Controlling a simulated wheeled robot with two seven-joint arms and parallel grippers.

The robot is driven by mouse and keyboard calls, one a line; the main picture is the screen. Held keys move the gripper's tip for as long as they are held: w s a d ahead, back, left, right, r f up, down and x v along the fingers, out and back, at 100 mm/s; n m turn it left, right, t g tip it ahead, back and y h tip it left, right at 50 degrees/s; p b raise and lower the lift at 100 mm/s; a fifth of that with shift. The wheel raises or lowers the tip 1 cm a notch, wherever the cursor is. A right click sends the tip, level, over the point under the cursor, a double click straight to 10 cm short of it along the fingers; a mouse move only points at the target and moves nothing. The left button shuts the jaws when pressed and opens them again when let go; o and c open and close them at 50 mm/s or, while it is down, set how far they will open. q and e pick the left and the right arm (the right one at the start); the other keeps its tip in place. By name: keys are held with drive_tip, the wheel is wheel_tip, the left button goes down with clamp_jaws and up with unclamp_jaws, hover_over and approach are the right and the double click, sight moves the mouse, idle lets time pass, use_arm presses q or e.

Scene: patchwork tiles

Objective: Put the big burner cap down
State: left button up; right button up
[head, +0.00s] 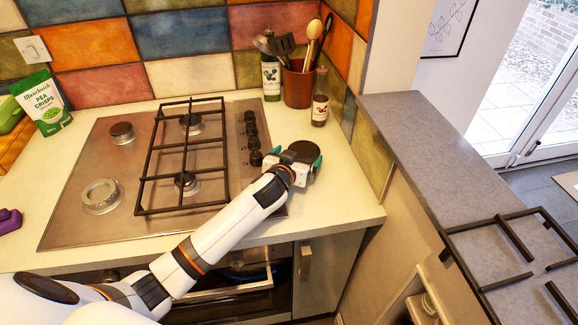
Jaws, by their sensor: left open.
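The big burner cap (303,149) is a dark round disc at the right end of the counter, just right of the hob's knobs. My left gripper (296,157) is at the cap, its teal fingertips apart on either side of it. Part of the cap is hidden by the gripper, and I cannot tell whether the fingers touch it or whether it rests flat on the counter. The steel hob (80,225) has a bare, pale burner ring (101,196) at its front left. My right gripper is not in view.
A black grate (147,177) covers the hob's right burners; a small capped burner (121,132) is at back left. A utensil pot (299,86), a green bottle (271,78) and a small bottle (319,112) stand behind the gripper. Another grate (513,238) lies on the grey ledge (430,130).

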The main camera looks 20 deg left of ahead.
use_arm(q)
drive_tip(key=v, duration=0.9)
drive_tip(key=shift+w+r, duration=0.1)
